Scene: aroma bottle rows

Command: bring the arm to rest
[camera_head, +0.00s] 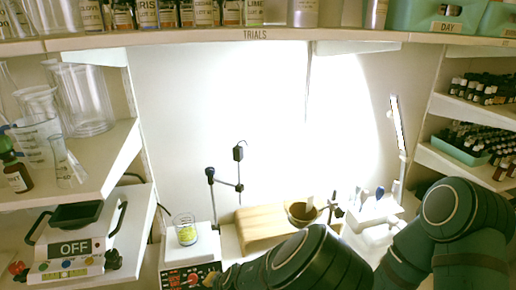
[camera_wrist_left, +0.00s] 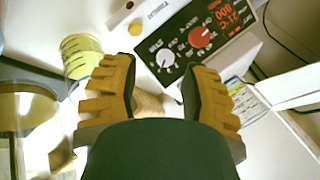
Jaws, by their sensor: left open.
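My left gripper (camera_wrist_left: 161,68) shows in the left wrist view with its two ribbed yellow fingers spread wide and nothing between them. Beyond the fingertips is the front panel of a hotplate (camera_wrist_left: 190,35) with dials and a red display. In the head view, my dark arm (camera_head: 310,262) crosses the bottom, and its end is low at the hotplate's front panel (camera_head: 190,276). The gripper there is mostly cut off or hidden, and I cannot tell if it touches the panel. My right gripper is not in view.
A glass beaker with yellow-green contents (camera_head: 186,232) stands on the hotplate. A wooden block (camera_head: 262,222), a brown bowl (camera_head: 301,213) and a white rack (camera_head: 372,212) stand to the right. Shelves of glassware (camera_head: 85,100) and bottles (camera_head: 480,140) flank the bench, with a shelf (camera_head: 300,34) above.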

